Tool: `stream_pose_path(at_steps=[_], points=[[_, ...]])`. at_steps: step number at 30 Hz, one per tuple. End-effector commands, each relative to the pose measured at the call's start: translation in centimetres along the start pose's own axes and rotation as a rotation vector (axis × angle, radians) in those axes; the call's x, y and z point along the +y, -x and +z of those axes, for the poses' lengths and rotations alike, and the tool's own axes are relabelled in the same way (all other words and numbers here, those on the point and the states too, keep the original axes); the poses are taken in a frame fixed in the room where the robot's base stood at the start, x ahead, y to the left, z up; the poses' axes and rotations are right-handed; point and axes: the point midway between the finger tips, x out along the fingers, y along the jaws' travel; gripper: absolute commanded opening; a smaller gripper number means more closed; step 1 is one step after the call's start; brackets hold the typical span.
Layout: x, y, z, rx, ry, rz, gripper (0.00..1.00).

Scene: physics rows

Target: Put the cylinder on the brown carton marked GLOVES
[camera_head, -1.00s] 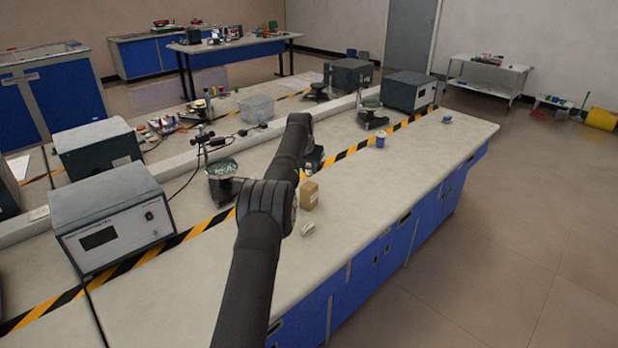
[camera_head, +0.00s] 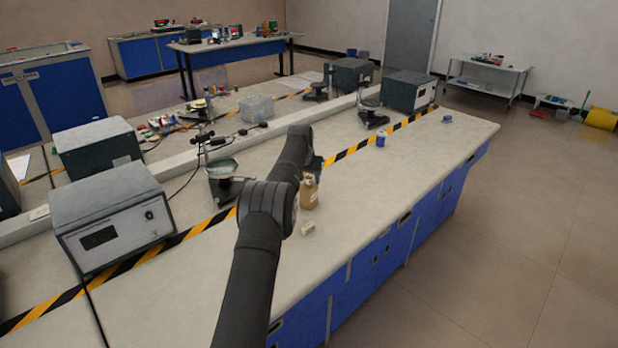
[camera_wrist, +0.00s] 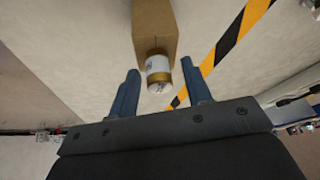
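The brown carton (camera_head: 309,198) stands on the near bench, just right of my arm; its marking cannot be read. In the wrist view, which looks upside down, the carton (camera_wrist: 155,28) is at top centre. A white and gold cylinder (camera_wrist: 158,72) sits at the carton's upper end and appears to rest upright on it. It also shows small above the carton in the head view (camera_head: 309,180). My gripper (camera_wrist: 160,88) is open, its blue fingers on either side of the cylinder with gaps visible. In the head view my arm partly hides the gripper.
A small pale object (camera_head: 308,229) lies on the bench in front of the carton. A blue and white item (camera_head: 381,140) and a blue item (camera_head: 447,118) stand farther right. Black-yellow tape (camera_head: 347,152) runs behind the carton.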

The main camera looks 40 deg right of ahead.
Motion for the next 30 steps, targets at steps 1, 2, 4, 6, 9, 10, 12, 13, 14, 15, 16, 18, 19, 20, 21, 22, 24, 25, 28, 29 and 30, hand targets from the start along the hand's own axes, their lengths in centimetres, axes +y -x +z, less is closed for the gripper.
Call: stream_pose_path(at_steps=[1,2,4,6,9,10,12,13,14,15,16,18,19,20,21,22,24,25,28,29,30], points=[[0.0,0.0,0.0,0.0,0.0,0.0,0.45],[0.0,0.1,0.0,0.001,0.0,0.0,0.45],[0.0,0.4,-0.2,0.002,0.0,0.0,0.45],[0.0,1.0,-0.2,0.002,0.0,-0.001,0.45],[0.0,2.2,-0.2,0.002,0.0,-0.001,0.45],[0.0,2.7,-0.2,0.003,0.0,-0.001,0.45],[0.0,4.0,-0.2,0.003,0.0,-0.001,0.45],[0.0,4.6,-0.2,0.003,0.0,-0.001,0.45],[0.0,5.2,-0.3,0.003,0.0,-0.001,0.45],[0.0,6.0,-0.2,0.003,0.001,-0.001,0.45],[0.0,6.5,-0.2,0.002,0.001,-0.001,0.45],[0.0,8.0,-0.2,0.002,0.001,-0.001,0.45],[0.0,8.5,-0.2,0.001,0.001,-0.001,0.45],[0.0,9.1,-0.2,0.002,0.001,-0.001,0.45],[0.0,9.6,-0.2,0.002,0.001,-0.001,0.45],[0.0,10.1,-0.2,0.002,0.001,-0.001,0.45],[0.0,11.0,-0.2,0.001,0.001,-0.001,0.45],[0.0,11.3,-0.2,0.001,0.001,-0.001,0.45],[0.0,12.1,-0.2,0.0,0.001,-0.001,0.45],[0.0,12.2,-0.2,0.0,0.001,-0.001,0.45],[0.0,12.3,-0.2,0.0,0.001,0.0,0.45]])
